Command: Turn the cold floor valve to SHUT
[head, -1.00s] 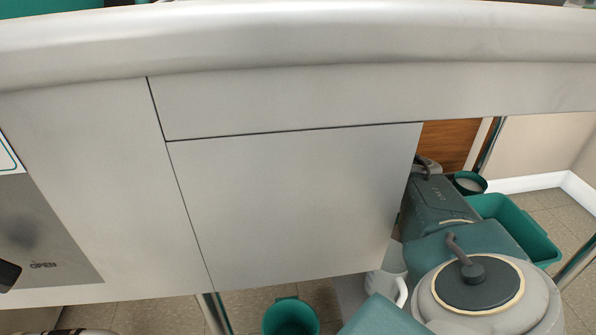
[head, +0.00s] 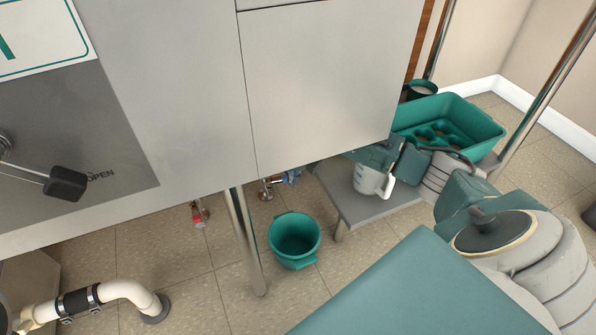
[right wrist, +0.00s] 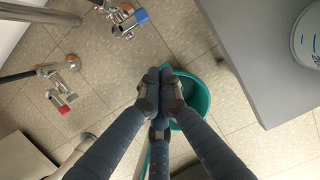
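The floor valve with a blue handle (head: 291,177), which looks like the cold one, shows partly below the cabinet panel in the head view. In the right wrist view its blue handle (right wrist: 137,19) is near the top, on a metal valve body. No SHUT mark is readable on it. A second valve with a red handle (head: 198,219) stands to its left. My right gripper (right wrist: 160,76) has its fingertips together and seems empty, above a green bucket and apart from both valves. In the head view the panel hides its fingers. My left gripper is not in view.
A green bucket (head: 294,240) stands on the floor beside a metal leg (head: 243,245). A low grey shelf (head: 368,209) holds a white jug (head: 370,181). A green tray (head: 470,112) is behind. The cabinet panel (head: 325,85) overhangs the valves. A white pipe (head: 130,291) is at lower left.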

